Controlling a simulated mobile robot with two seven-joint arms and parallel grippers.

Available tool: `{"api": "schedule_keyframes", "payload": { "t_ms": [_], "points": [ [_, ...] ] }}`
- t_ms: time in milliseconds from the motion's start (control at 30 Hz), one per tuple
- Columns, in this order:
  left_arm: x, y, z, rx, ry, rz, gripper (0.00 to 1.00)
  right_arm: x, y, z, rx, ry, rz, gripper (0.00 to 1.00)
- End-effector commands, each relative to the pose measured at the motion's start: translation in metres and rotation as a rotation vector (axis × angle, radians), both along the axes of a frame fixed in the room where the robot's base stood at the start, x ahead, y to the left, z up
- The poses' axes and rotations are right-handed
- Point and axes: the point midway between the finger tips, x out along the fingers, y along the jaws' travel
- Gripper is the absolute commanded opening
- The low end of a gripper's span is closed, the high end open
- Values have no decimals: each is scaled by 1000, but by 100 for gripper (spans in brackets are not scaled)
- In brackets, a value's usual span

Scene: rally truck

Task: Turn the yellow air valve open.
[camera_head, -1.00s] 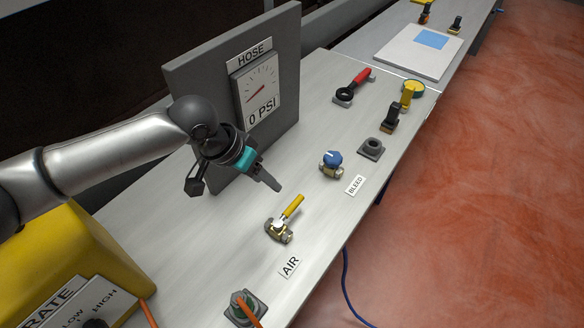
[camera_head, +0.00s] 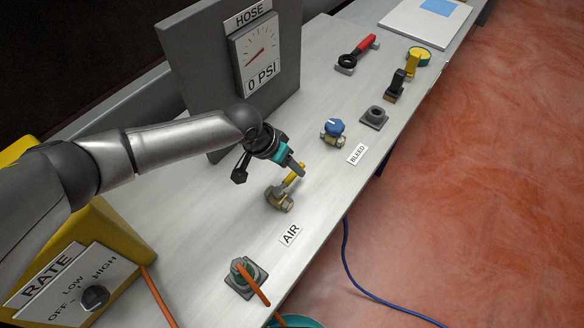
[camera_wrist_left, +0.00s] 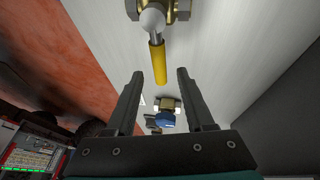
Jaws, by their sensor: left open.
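The air valve is a brass body (camera_head: 279,198) with a yellow lever handle (camera_head: 291,180), on the grey bench behind the AIR label (camera_head: 290,235). The handle points up and right in the head view. My left gripper (camera_head: 300,170) is at the free end of the handle and partly hides it. In the left wrist view the open fingers (camera_wrist_left: 160,73) stand on either side of the yellow handle's end (camera_wrist_left: 158,62), with a gap on both sides. Whether the handle lies at fingertip depth cannot be told. The right gripper is not seen.
A blue-knobbed bleed valve (camera_head: 334,128) stands just beyond the air valve. The hose gauge (camera_head: 260,55) reads about 0 PSI on an upright panel. A fitting with an orange hose (camera_head: 243,277) is at the near end. A rate box (camera_head: 75,285) stands at lower left.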

Motion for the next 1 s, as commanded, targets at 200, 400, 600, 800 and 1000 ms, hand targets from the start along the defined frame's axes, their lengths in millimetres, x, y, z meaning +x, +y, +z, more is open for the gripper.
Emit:
{"api": "schedule_keyframes", "payload": {
  "t_ms": [200, 400, 600, 800, 1000],
  "points": [
    [3, -6, -14, -1, 0, 0, 53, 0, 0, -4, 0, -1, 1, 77],
    [4, -7, -15, -1, 0, -1, 53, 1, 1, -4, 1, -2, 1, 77],
    [4, -7, -15, 0, 0, 0, 45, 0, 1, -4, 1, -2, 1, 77],
    [4, -6, -15, 0, 0, 0, 23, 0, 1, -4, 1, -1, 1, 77],
    [3, -6, -15, 0, 0, 0, 0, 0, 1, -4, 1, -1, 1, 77]
  ]
}}
